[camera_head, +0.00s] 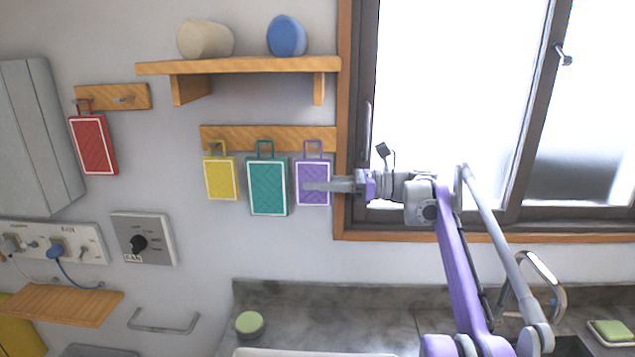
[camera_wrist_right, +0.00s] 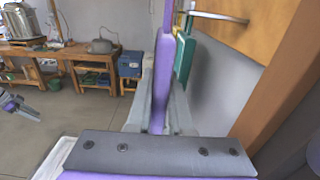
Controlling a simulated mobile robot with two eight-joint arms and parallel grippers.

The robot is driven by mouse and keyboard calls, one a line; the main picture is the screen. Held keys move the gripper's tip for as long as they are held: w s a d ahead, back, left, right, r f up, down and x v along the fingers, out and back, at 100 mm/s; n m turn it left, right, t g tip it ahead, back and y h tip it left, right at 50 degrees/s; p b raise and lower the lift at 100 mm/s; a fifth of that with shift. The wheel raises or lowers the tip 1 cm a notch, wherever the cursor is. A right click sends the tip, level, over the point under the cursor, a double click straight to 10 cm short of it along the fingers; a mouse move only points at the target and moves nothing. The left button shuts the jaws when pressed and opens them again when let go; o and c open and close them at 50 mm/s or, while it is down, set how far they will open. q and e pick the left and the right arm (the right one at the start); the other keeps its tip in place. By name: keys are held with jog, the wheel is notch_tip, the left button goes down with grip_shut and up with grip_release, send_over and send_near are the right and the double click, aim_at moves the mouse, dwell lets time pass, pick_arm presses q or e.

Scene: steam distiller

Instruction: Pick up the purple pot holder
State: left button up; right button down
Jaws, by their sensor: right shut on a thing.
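The purple pot holder (camera_head: 313,170) hangs by its loop on the wooden peg rail, at the right end of a row of three. My right gripper (camera_head: 316,186) reaches it from the right at mid-height. In the right wrist view the purple pot holder (camera_wrist_right: 163,75) shows edge-on between the fingers of my right gripper (camera_wrist_right: 158,118), which is shut on it. What looks like my left gripper (camera_wrist_right: 20,106) shows small at the left edge of the right wrist view; its jaw opening is unclear.
Teal (camera_head: 268,190) and yellow (camera_head: 221,178) pot holders hang to the left on the same rail (camera_head: 265,133). A shelf (camera_head: 240,66) is above, the window frame (camera_head: 343,120) close at right. A counter (camera_head: 330,300) lies below.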

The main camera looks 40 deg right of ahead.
pick_arm(q)
jog(key=shift+s+f+b, duration=0.25)
jog(key=shift+f+b, duration=0.2)
jog(key=shift+f, duration=0.2)
jog(key=shift+s+f+b, duration=0.2)
jog(key=shift+f+b, duration=0.2)
jog(key=shift+f, duration=0.2)
pick_arm(e)
jog(key=s+a, duration=0.9)
jog(key=s, duration=0.1)
jog(key=shift+s, duration=0.3)
